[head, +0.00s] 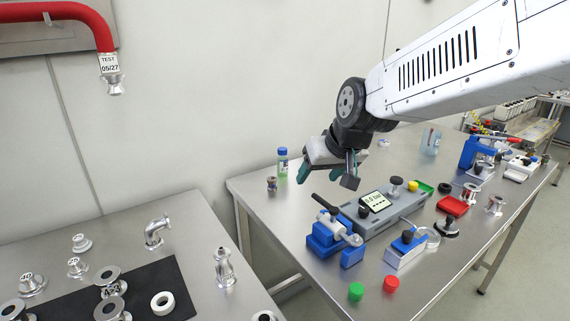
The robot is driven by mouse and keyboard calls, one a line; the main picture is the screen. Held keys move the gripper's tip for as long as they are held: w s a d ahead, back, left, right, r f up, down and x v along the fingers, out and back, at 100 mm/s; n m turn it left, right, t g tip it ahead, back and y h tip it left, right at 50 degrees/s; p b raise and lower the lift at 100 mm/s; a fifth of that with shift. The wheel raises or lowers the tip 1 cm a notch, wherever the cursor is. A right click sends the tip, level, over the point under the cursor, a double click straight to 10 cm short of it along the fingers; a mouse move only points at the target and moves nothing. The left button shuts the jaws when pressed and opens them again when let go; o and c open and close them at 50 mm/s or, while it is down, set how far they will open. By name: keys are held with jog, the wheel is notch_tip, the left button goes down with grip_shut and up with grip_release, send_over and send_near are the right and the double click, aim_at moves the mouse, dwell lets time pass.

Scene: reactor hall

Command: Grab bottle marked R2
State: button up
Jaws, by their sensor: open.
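A small bottle with a blue cap and green contents (283,163) stands upright near the far left corner of the right-hand metal table (250,190). Its marking is too small to read, so I cannot tell whether it says R2. My gripper (327,181) is open and empty, with teal pads on its fingers. It hangs above the table, to the right of the bottle in the picture and apart from it.
A small metal fitting (271,184) stands close to the bottle. A grey device with a display (375,202) and a blue vise (333,235) lie in front of my gripper. Green (356,291) and red (391,284) caps sit near the front edge. A wall rises behind.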

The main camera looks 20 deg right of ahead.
jog(key=w+a+f+t, duration=0.1)
jog(key=w+f+t, duration=0.25)
jog(key=w, duration=1.25)
jog(key=m+t+h, duration=0.2)
jog(key=t+h, duration=0.1)
send_near(283, 159)
jog(key=x, duration=0.4)
jog(key=shift+w+f, duration=0.1)
jog(key=shift+f, duration=0.15)
jog(key=shift+t, duration=0.25)
jog(key=x, duration=0.7)
jog(key=shift+w+d+f, duration=0.15)
jog(key=shift+w, duration=0.25)
jog(key=c, duration=1.1)
